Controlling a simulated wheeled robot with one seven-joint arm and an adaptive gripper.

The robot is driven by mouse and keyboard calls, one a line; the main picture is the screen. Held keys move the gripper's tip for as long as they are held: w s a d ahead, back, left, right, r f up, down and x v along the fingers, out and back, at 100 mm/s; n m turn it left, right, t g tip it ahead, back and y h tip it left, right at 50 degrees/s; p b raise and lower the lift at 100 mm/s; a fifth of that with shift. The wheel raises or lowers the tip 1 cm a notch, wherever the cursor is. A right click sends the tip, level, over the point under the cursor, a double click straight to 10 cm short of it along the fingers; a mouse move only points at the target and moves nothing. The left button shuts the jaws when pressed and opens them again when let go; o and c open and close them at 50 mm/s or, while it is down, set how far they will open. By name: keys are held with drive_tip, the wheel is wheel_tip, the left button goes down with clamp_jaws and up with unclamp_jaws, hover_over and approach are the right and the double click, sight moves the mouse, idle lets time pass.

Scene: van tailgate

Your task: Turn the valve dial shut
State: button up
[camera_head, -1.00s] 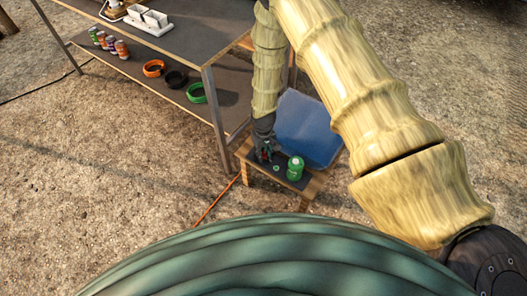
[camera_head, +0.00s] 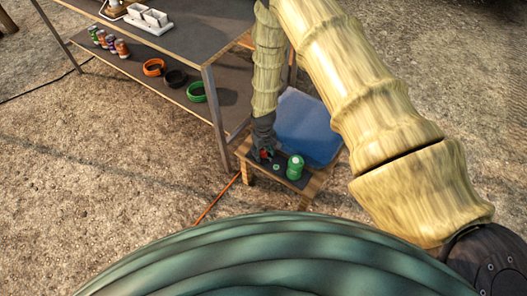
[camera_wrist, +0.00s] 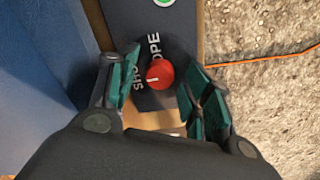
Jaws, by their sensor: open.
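The red valve dial (camera_wrist: 160,74) is a round knob with a white mark near its left side in the wrist view. It sits on a dark panel (camera_wrist: 140,22) with pale lettering beside it, partly hidden, reading roughly "SHU" and "OPE". In the wrist view my gripper (camera_wrist: 162,84) is open, with one teal-padded finger on each side of the dial and visible gaps between. In the head view my gripper (camera_head: 262,151) is low over the small wooden table (camera_head: 311,190), and a bit of the red dial (camera_head: 265,155) shows at its tips.
A green canister (camera_head: 295,167) stands right of the gripper on the small table. A blue bin (camera_head: 308,128) is behind it. A workbench (camera_head: 213,115) with colored coils and cans stands to the left. An orange cord (camera_head: 216,202) lies on the gravel.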

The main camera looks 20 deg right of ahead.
sight(264, 154)
drive_tip(key=shift+r, duration=0.1)
wheel_tip(264, 154, up, 12)
idle(0.6)
drive_tip(key=shift+s, duration=0.1)
idle(0.4)
